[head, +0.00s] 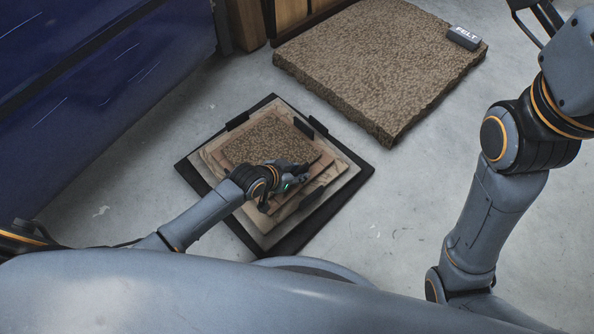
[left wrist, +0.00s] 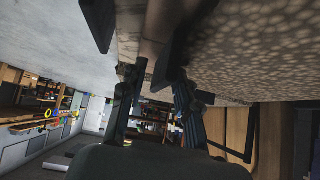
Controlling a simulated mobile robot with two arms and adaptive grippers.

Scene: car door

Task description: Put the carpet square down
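The carpet square (head: 262,138), brown and mottled, lies flat on top of stacked tan and brown sheets on a black base (head: 361,179). My left gripper (head: 284,186) is over the near edge of that stack and covers the square's near corner. Its fingers look spread, with a gap showing between them in the left wrist view (left wrist: 155,90). Mottled carpet (left wrist: 250,55) fills the upper right of that view, beside the fingers. I see nothing clearly pinched; contact with the square is hard to tell. My right gripper is out of frame.
Dark upright corner guides (head: 311,127) rise around the stack. A blue car door panel (head: 100,85) stands left. Grey floor is clear between stack and slab.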

